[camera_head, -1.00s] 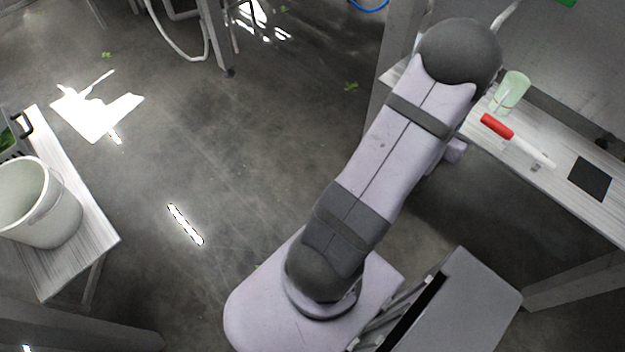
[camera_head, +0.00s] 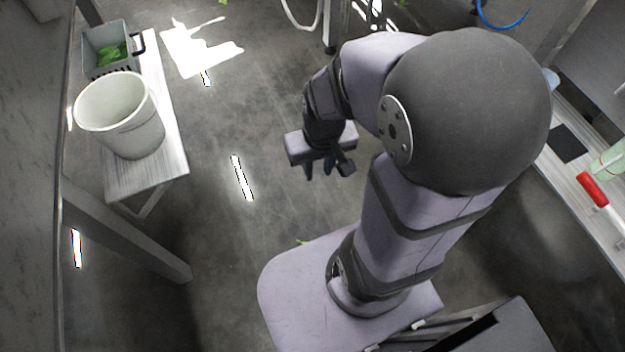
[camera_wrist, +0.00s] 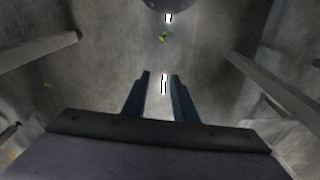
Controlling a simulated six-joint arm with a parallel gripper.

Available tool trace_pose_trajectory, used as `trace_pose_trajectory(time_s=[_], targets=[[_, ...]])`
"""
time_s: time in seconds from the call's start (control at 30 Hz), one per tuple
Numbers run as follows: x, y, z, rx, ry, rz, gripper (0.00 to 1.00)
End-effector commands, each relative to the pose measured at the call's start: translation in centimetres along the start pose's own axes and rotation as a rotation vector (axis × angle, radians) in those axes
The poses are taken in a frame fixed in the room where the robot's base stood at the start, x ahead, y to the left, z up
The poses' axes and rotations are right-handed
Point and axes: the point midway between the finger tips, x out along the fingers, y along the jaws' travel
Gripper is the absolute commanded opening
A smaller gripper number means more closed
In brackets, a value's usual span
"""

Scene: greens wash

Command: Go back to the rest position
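My gripper (camera_head: 322,170) hangs over the bare floor in the head view, with my arm folded at the elbow and the fingers pointing down. In the wrist view, the two dark blue fingers (camera_wrist: 161,85) stand apart with only floor between them. The gripper is open and empty, and it touches nothing that I can see.
A white bucket (camera_head: 121,118) and a grey crate (camera_head: 97,50) with green leaves (camera_head: 112,54) stand on a bench (camera_head: 150,178) at the left. A red-handled tool (camera_head: 592,190), a green cup (camera_head: 609,160) and a dark square (camera_head: 567,143) lie on the right bench.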

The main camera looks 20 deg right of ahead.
Motion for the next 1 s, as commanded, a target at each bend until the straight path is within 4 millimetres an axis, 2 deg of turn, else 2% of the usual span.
trace_pose_trajectory(time_s=[0.03,0.1,0.23,0.57,0.9,1.0], targets=[[-0.4,-1.1,1.0,-0.041,-0.030,-0.005,0.26],[-0.9,-1.9,2.1,-0.075,-0.066,-0.008,0.26],[-1.3,-2.5,3.3,-0.105,-0.103,-0.010,0.26],[-1.3,-2.6,3.4,-0.107,-0.108,-0.010,0.26],[-5.2,-2.5,3.0,-0.106,-0.107,-0.010,0.26],[-5.5,-2.5,2.9,-0.105,-0.107,-0.010,0.26]])
